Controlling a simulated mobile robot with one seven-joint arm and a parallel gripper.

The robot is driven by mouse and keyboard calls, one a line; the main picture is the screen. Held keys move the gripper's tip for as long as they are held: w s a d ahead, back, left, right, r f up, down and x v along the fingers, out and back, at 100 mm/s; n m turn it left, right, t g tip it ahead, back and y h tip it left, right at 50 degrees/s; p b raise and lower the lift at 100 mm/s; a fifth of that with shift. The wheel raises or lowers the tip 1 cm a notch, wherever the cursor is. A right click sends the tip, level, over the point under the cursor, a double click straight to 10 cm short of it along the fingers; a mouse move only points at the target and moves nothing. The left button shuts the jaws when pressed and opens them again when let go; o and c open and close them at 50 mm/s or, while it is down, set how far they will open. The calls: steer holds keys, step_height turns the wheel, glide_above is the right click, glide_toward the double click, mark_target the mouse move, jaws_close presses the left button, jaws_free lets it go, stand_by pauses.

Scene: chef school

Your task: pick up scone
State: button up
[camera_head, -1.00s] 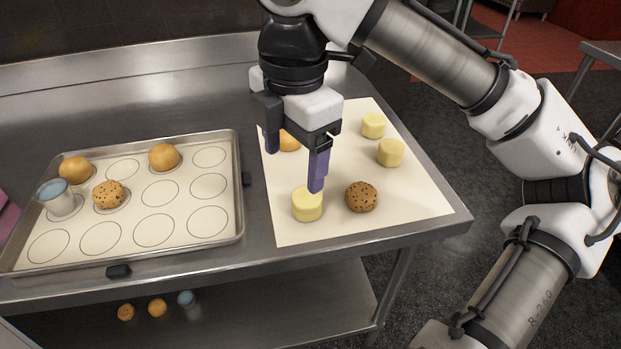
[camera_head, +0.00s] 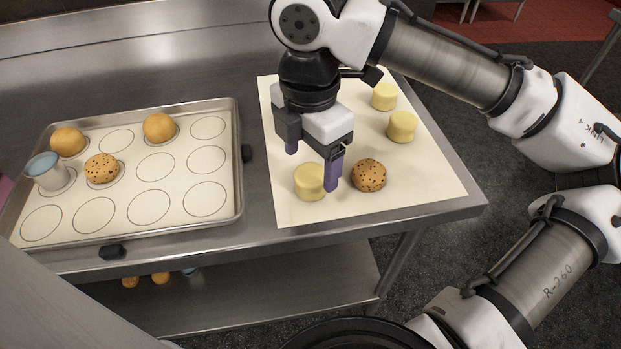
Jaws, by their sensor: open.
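Three pale yellow, short cylindrical pieces that look like scones are on the cream sheet (camera_head: 430,190). The near scone (camera_head: 308,182) is at the front left of the sheet, another scone (camera_head: 402,127) is at the right, and a third scone (camera_head: 384,96) is at the back. My gripper (camera_head: 311,169) points down over the near scone, its fingers apart and nothing between them. The right fingertip overlaps the scone's right edge in the picture; the left fingertip shows behind it. I cannot tell whether either touches.
A speckled brown ball (camera_head: 369,175) sits close to the right of the near scone. A metal tray (camera_head: 240,190) at left holds two plain balls (camera_head: 159,128), a speckled ball (camera_head: 101,168) and a blue-topped cup (camera_head: 47,172). More balls (camera_head: 160,278) are on the shelf below.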

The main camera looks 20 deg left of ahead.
mark_target(310, 174)
step_height(310, 174, down, 5)
steer(key=shift+r, duration=0.1)
steer(key=c, duration=1.1)
steer(key=shift+o, duration=0.2)
steer(key=shift+r, duration=0.1)
